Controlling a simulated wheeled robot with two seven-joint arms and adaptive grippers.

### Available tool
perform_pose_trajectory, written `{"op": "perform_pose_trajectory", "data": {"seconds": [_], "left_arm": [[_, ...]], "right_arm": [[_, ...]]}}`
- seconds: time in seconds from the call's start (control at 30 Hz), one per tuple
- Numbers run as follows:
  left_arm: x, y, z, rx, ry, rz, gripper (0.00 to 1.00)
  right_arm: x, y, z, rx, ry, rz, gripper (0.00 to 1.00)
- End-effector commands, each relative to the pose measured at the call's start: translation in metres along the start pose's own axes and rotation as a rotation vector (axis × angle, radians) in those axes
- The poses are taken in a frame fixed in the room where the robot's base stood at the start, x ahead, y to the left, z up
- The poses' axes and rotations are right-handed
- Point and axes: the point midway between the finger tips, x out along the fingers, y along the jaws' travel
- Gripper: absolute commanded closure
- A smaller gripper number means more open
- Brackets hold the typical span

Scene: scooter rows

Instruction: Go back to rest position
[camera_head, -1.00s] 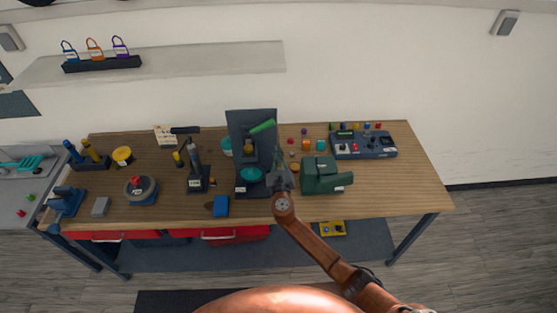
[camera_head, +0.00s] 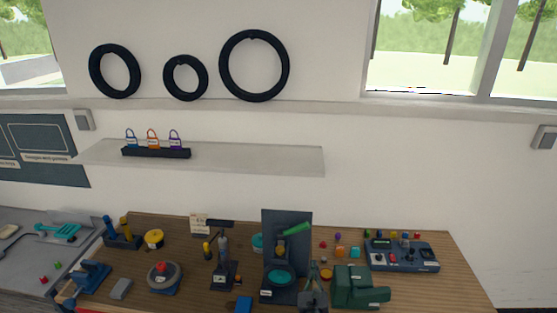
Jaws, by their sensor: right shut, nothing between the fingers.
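My right gripper (camera_head: 313,283) reaches up from the bottom edge of the head view, over the front part of the wooden workbench (camera_head: 455,262). It is shut and empty. It stands between a dark upright stand (camera_head: 270,226) with a teal disc (camera_head: 279,278) and a green machine (camera_head: 357,287), and I cannot tell whether it touches either. My right arm behind it is out of the picture. My left gripper is not in view.
The bench also holds a control box (camera_head: 401,254), a round grey device with a red knob (camera_head: 164,277), a blue block (camera_head: 244,304) and several small coloured knobs. A wall shelf (camera_head: 260,158) carries padlocks (camera_head: 153,140). Black tires (camera_head: 254,65) rest on a ledge.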

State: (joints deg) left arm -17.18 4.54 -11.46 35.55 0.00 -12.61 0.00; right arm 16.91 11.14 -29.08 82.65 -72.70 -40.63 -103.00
Motion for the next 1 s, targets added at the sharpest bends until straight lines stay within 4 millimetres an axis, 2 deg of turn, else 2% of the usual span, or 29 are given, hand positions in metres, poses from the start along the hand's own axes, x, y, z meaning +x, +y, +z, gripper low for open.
{"op": "perform_pose_trajectory", "data": {"seconds": [0.17, 0.2, 0.27, 0.4, 0.47, 0.5, 0.6, 0.7, 0.8, 1.0], "left_arm": [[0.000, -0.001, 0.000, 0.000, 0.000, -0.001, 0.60], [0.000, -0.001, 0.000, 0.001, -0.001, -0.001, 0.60], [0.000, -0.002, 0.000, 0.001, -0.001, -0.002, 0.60], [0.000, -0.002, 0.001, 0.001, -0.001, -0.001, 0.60], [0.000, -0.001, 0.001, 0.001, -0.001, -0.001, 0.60], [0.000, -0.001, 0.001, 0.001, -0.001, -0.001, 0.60], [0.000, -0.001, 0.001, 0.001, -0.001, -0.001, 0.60], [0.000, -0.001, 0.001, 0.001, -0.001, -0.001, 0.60], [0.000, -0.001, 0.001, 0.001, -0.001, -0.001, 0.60], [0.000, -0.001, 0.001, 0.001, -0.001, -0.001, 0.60]], "right_arm": [[-0.036, -0.066, -0.051, 0.467, 0.148, -0.154, 1.00], [-0.050, -0.086, -0.068, 0.613, 0.189, -0.213, 1.00], [-0.074, -0.113, -0.094, 0.835, 0.247, -0.309, 1.00], [-0.141, -0.164, -0.153, 1.327, 0.352, -0.569, 1.00], [-0.175, -0.181, -0.176, 1.527, 0.384, -0.698, 1.00], [-0.198, -0.190, -0.189, 1.654, 0.401, -0.789, 1.00], [-0.250, -0.205, -0.212, 1.913, 0.420, -0.995, 1.00], [-0.290, -0.211, -0.224, 2.093, 0.422, -1.165, 1.00], [-0.324, -0.214, -0.229, 2.227, 0.415, -1.312, 1.00], [-0.379, -0.216, -0.232, 2.413, 0.385, -1.567, 1.00]]}}
